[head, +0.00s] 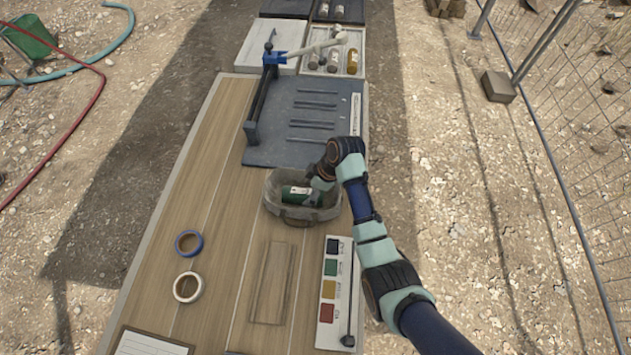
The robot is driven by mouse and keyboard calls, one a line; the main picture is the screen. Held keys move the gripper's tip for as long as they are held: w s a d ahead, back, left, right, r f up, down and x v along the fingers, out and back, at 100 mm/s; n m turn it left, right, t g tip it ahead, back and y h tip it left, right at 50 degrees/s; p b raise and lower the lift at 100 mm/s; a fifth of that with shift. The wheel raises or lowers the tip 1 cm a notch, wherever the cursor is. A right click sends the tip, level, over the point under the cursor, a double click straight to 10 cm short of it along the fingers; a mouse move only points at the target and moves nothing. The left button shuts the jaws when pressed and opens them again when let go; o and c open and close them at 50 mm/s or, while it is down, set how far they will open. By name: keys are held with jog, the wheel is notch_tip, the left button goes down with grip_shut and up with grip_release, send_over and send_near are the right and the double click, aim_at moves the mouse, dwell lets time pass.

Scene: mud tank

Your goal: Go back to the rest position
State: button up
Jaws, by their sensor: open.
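My arm reaches in from the lower right of the head view. My gripper (318,186) is open at the right side of a grey tub (290,212) on the wooden table (222,130). A green cylinder with a pale label (297,195) lies in the tub, close to the gripper on its left. My wrist partly hides the tub's right rim, and I cannot tell whether the fingers touch the cylinder.
A blue tape roll (188,242), a white tape roll (187,287) and a colour card (329,310) are nearer. A wire fence (590,110) stands at right.

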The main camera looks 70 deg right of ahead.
jog(key=v, duration=0.7)
jog(key=shift+s+r, duration=0.1)
jog(key=shift+r, duration=0.05)
jog(key=w+a+r+t+h, duration=0.1)
jog(key=w+a+r, duration=0.2)
jog(key=w+a, duration=0.5)
jog(key=w+a+r+t+h, duration=0.1)
jog(key=w+a+r, duration=0.2)
jog(key=w+a, duration=0.45)
jog(key=s+a+r+m+t+y, duration=0.1)
jog(key=a+r+t, duration=0.35)
jog(key=a, duration=0.85)
jog(key=s+a+r+m+t, duration=0.1)
jog(key=a+r+t, duration=0.1)
jog(key=a+r, duration=0.8)
notch_tip(320, 180, up, 23)
jog(key=a+p, duration=0.3)
jog(key=p, duration=2.1)
jog(key=shift+r+p, duration=0.15)
jog(key=shift+p, duration=0.25)
